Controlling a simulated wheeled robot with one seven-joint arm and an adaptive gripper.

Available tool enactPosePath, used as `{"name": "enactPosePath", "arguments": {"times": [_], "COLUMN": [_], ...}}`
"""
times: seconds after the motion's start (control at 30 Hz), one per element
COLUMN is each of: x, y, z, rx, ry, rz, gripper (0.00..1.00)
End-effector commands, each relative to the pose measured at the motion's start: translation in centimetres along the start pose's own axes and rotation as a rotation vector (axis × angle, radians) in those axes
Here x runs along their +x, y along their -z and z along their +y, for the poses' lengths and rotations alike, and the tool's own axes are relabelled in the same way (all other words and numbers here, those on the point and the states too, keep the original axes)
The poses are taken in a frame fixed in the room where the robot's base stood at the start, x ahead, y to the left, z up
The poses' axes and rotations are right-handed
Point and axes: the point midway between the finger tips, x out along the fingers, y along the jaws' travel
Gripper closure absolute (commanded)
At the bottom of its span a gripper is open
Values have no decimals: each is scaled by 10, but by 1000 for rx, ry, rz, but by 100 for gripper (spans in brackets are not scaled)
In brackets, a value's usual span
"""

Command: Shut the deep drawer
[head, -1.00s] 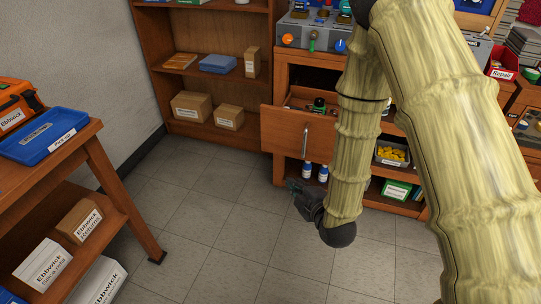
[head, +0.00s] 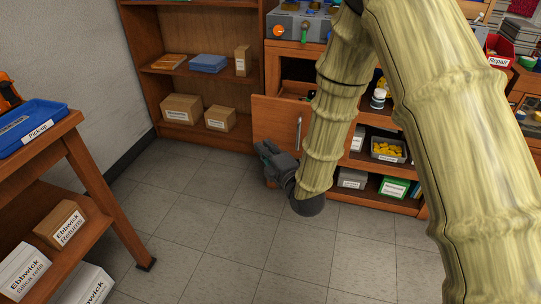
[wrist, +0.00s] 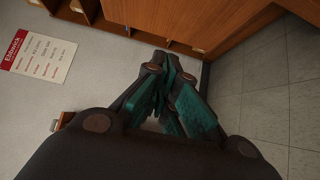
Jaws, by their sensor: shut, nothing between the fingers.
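The deep drawer (head: 275,122) stands pulled out of the wooden cabinet, with a tall plain wooden front and an upright metal handle (head: 299,133). Its inside is mostly hidden behind the front and my arm. My gripper (head: 262,150) is shut and empty, at the lower edge of the drawer front in the head view, left of the handle. Whether it touches the front cannot be told. In the wrist view the teal finger pads of my gripper (wrist: 172,88) are together. A wooden panel (wrist: 180,22) lies beyond them; I cannot tell if it is the drawer front.
A bookcase (head: 202,92) with boxes stands left of the cabinet. A wooden table (head: 70,140) with a blue pick-up tray (head: 30,124) is at the far left. The tiled floor (head: 210,215) between is clear. Open shelves with a bin of yellow parts (head: 388,148) lie right of my arm.

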Motion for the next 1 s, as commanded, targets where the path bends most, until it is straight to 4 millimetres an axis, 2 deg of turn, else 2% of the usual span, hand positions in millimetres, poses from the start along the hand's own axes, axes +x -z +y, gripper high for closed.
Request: {"name": "enactPosePath", "arguments": {"times": [0.23, 0.43, 0.67, 1.0], "x": [41, 59, 68, 69], "y": [-1, -19, -28, -29], "z": [-1, -1, 0, 0], "rx": [2, 1, 1, 1], "ry": [-2, -1, 1, 1], "rz": [-1, -2, -1, -1], "gripper": [100, 100, 100, 100]}}
